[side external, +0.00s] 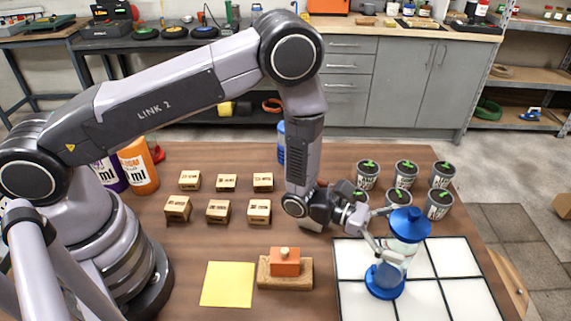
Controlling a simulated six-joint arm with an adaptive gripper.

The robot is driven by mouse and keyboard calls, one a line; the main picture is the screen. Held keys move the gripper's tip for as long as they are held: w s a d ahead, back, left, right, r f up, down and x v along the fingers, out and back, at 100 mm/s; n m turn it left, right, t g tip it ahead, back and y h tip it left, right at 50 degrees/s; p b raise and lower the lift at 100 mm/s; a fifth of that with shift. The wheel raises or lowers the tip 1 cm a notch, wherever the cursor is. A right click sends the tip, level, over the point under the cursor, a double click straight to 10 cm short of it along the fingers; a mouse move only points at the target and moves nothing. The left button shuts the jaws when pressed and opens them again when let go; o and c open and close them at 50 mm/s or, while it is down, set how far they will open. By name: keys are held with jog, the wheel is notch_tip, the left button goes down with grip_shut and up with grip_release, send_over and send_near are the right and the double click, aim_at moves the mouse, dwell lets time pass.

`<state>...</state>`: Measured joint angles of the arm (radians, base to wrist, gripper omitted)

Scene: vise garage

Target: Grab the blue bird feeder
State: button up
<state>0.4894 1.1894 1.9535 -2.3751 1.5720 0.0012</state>
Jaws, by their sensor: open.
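The blue bird feeder (410,224) has a blue cap, a clear body and a blue round base. It stands on the white tiled panel (440,298) at the right of the table in the side external view. Its slight lean in the picture may be only perspective. My gripper (384,232) is open and reaches in from the left at the height of the clear body. One finger is near the cap, the other in front of the body. I cannot tell whether either finger touches it.
Several small plant pots (404,174) stand close behind the feeder. An orange block on a wooden base (285,268) and a yellow sheet (228,284) lie to the left. Several small wooden boxes (218,211) and an orange bottle (138,168) stand farther left.

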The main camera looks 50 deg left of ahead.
jog(key=c, duration=1.3)
